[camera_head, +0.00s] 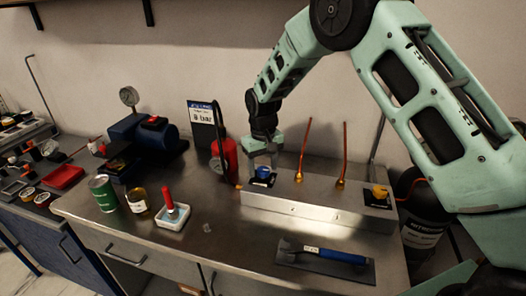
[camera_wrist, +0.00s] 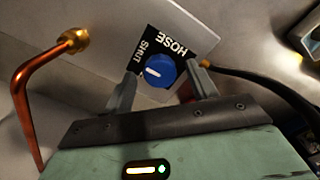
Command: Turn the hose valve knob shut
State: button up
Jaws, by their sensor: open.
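The hose valve knob (camera_head: 262,173) is a round blue knob on a black plate at the left end of the grey metal manifold block (camera_head: 318,203). In the wrist view the blue knob (camera_wrist: 160,71) has a short white pointer mark lying roughly sideways. The black plate (camera_wrist: 180,32) reads HOSE and SHUT in white. My gripper (camera_head: 264,160) is just above the knob, pointing down. In the wrist view my gripper (camera_wrist: 165,78) is open, one finger on each side of the knob. I cannot tell whether either finger touches it.
Copper tubes (camera_head: 304,150) rise from the block close to the right of my gripper. A yellow knob (camera_head: 379,193) sits at its right end. A black hose (camera_wrist: 245,82) runs beside the right finger. A red cylinder (camera_head: 224,158) stands to the left. A blue-handled tool (camera_head: 330,255) lies in front.

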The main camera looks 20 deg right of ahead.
aim_at(263, 169)
notch_tip(263, 169, up, 17)
jog(key=b, duration=0.2)
jog(key=shift+b, duration=0.3)
jog(key=s+a+f+n, duration=0.1)
jog(key=s+a, duration=0.2)
jog(key=s, duration=0.6)
jog(key=s+a+f+n+y, duration=0.1)
jog(key=s+a+n, duration=0.15)
jog(key=s, duration=0.75)
jog(key=s+a+f+n, duration=0.1)
jog(key=s+a, duration=0.3)
jog(key=s, duration=0.5)
jog(key=s+d+f+n, duration=0.1)
jog(key=s+d+f, duration=0.1)
jog(key=s, duration=0.8)
jog(key=shift+s+d+f, duration=0.2)
jog(key=shift+d+f, duration=0.2)
jog(key=shift+d, duration=0.15)
